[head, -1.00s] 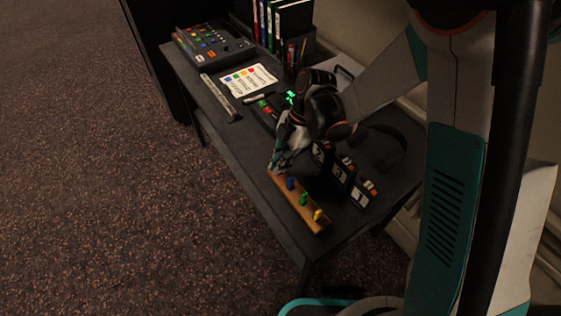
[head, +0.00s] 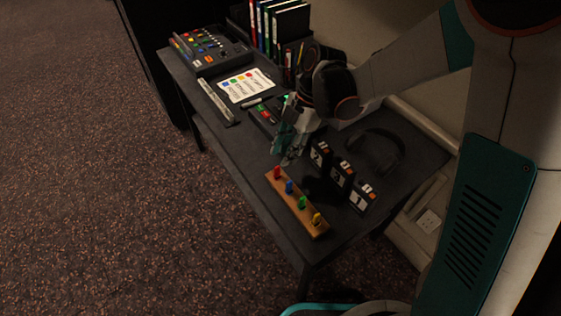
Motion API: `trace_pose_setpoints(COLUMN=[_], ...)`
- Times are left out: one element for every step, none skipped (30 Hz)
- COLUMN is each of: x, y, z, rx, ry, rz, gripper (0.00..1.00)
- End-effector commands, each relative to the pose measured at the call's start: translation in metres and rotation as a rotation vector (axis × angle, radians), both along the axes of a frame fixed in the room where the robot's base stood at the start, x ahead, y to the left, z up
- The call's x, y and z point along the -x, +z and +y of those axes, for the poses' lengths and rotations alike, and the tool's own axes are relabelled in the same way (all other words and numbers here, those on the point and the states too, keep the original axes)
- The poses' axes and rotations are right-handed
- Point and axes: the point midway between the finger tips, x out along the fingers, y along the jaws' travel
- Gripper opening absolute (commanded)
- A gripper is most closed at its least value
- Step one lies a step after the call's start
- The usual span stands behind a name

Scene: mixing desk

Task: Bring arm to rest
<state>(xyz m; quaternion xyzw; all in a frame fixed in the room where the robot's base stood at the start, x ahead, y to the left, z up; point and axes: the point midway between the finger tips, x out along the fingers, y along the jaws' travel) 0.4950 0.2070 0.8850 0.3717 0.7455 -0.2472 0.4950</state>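My arm reaches in from the upper right, over the dark desk (head: 245,172). My gripper (head: 286,158) points down above the desk, behind the far end of a wooden strip (head: 291,207). The strip carries a red peg (head: 277,173), a blue peg (head: 289,187), a green peg (head: 302,203) and a yellow peg (head: 317,219). The gripper looks clear of the red peg, and I see nothing held in it. Its fingers are too small and dark to tell how far apart they are.
Black numbered blocks (head: 342,173) stand right of the strip, with headphones (head: 374,150) behind them. Farther back are a ruler (head: 216,101), a colour-marked card (head: 245,87), a mixing console (head: 208,47), and several binders (head: 277,27). The carpet (head: 110,190) left of the desk is clear.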

Motion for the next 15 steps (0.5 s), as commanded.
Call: trace_pose_setpoints(x=[-0.003, -0.004, -0.005, -0.006, -0.008, -0.009, -0.010, -0.011, -0.012, -0.012, -0.012, -0.013, -0.013, -0.013, -0.013], y=[0.010, 0.015, 0.022, 0.026, 0.031, 0.036, 0.039, 0.042, 0.045, 0.047, 0.048, 0.050, 0.050, 0.051, 0.051], z=[-0.004, -0.005, -0.007, -0.009, -0.010, -0.012, -0.013, -0.014, -0.015, -0.016, -0.016, -0.017, -0.017, -0.017, -0.017], rx=[0.000, 0.000, 0.000, 0.000, 0.000, 0.000, 0.001, 0.001, 0.001, 0.001, 0.001, 0.001, 0.001, 0.001, 0.001], ry=[-0.002, -0.001, 0.000, 0.000, 0.000, 0.000, 0.000, -0.001, -0.001, -0.001, 0.000, 0.000, 0.000, 0.000, 0.000], rz=[0.001, 0.000, 0.000, 0.000, 0.000, 0.000, 0.001, 0.001, 0.001, 0.001, 0.001, 0.001, 0.001, 0.001, 0.001], gripper=[0.30, 0.30, 0.30, 0.30, 0.30, 0.30, 0.30, 0.30, 0.30, 0.30, 0.30, 0.30, 0.30, 0.30, 0.30])
